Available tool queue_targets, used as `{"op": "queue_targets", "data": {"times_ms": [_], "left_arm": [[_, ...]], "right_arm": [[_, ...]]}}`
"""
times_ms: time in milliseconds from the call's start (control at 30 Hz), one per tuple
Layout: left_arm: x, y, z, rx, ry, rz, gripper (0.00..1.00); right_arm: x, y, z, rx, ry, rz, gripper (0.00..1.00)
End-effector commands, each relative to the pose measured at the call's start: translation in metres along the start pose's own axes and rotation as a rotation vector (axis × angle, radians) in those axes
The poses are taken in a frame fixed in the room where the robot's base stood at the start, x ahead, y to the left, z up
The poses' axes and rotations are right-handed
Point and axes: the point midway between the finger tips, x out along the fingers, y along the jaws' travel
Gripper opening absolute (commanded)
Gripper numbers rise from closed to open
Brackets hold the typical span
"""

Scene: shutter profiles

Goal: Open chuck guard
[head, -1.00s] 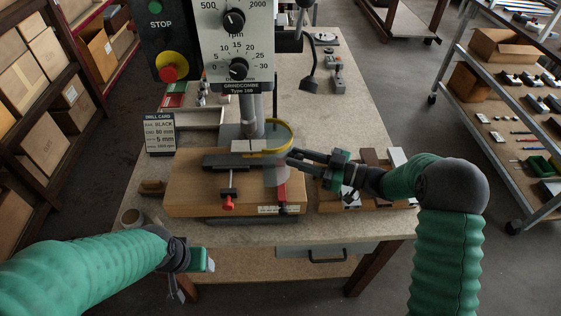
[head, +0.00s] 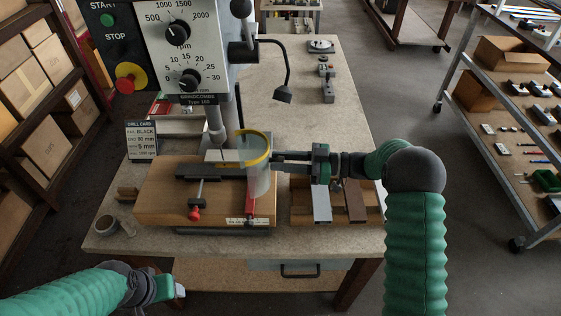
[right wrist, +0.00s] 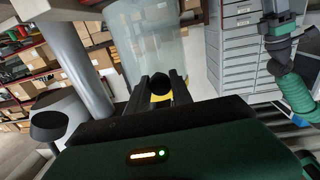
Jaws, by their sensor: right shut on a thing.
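The chuck guard (head: 258,180) is a clear cylinder with a yellow rim, to the right of the drill spindle (head: 215,122), above the wooden block. It fills the upper middle of the right wrist view (right wrist: 148,40). My right gripper (head: 278,158) reaches it from the right, shut on the guard's small black knob. In the right wrist view the two fingers (right wrist: 161,88) stand on either side of the round black knob (right wrist: 160,85). My left gripper (head: 172,289) is low at the left, in front of the bench; its fingers are hard to make out.
The control panel (head: 178,48) hangs over the bench (head: 310,115). A tray of profiles (head: 300,208) lies under my right arm. A drill card (head: 142,141) stands left.

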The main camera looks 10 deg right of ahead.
Motion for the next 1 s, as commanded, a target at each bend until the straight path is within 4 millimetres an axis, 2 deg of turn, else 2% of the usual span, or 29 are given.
{"op": "queue_targets", "data": {"times_ms": [133, 167, 300, 733, 867, 1000], "left_arm": [[0.0, 0.0, 0.0, 0.0, 0.0, 0.0, 0.64], [0.0, 0.0, 0.0, 0.0, 0.0, 0.0, 0.64], [0.0, 0.0, 0.0, 0.0, 0.0, 0.0, 0.64], [0.002, 0.0, 0.001, 0.0, 0.0, 0.0, 0.64], [0.009, 0.0, 0.002, 0.0, 0.0, 0.0, 0.64], [0.018, 0.0, 0.004, 0.0, 0.0, 0.0, 0.64]], "right_arm": [[0.001, 0.001, -0.002, -0.003, 0.001, 0.004, 0.0], [0.001, 0.001, -0.002, -0.003, 0.001, 0.003, 0.3], [0.001, 0.001, -0.001, -0.002, 0.001, 0.003, 0.47], [-0.006, 0.001, 0.001, -0.001, 0.0, 0.004, 0.47], [-0.029, 0.001, 0.003, -0.002, 0.0, 0.007, 0.47], [-0.07, 0.002, 0.004, -0.002, -0.001, 0.007, 0.47]]}}
